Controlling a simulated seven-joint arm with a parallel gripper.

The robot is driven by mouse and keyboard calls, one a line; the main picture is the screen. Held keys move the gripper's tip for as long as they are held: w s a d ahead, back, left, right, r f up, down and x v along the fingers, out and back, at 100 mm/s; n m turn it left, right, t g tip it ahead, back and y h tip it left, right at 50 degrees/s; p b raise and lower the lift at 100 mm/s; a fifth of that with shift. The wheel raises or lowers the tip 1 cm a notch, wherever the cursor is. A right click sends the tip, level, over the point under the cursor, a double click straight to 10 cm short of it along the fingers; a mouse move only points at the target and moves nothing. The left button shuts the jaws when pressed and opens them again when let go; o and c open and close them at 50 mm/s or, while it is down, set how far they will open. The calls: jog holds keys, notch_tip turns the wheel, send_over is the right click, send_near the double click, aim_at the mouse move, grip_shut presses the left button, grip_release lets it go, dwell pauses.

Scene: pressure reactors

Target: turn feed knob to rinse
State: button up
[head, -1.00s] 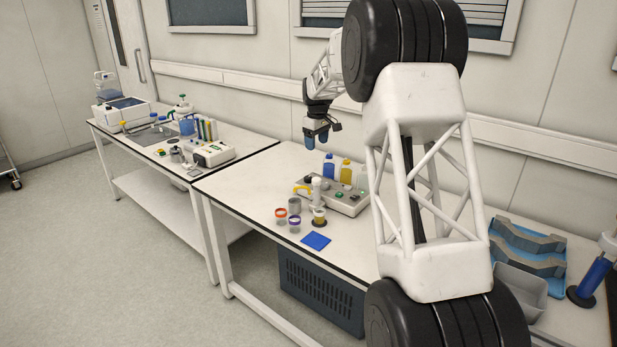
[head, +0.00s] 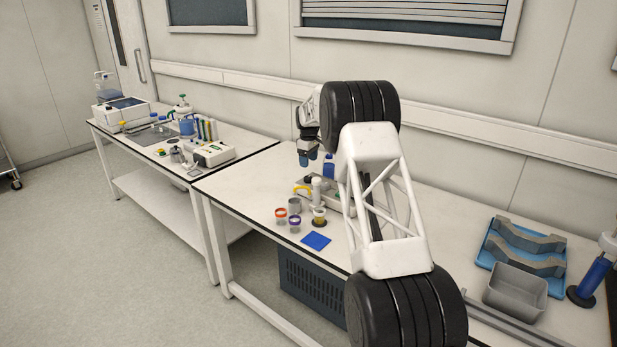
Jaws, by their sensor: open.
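The reactor unit (head: 333,203), a low grey-white box, stands on the near bench. My arm crosses in front of it and hides most of its control panel. A yellow curved handle (head: 303,187) and a white upright cylinder (head: 316,187) show at its left end. I cannot make out the feed knob or its marks. My gripper (head: 308,161), with blue fingertips, is open and empty. It appears above and behind the unit's left end, apart from it. The finger gap is too small to see clearly.
A blue bottle (head: 329,166) stands behind the unit, close to my gripper. Small cups with orange (head: 281,215) and purple (head: 294,223) rims and a blue pad (head: 316,241) lie in front. A grey bin (head: 515,292) and blue tray (head: 487,257) are at right.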

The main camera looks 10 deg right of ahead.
aim_at(308, 177)
jog(key=shift+f, duration=0.15)
jog(key=shift+f, duration=3.75)
jog(key=c, duration=0.9)
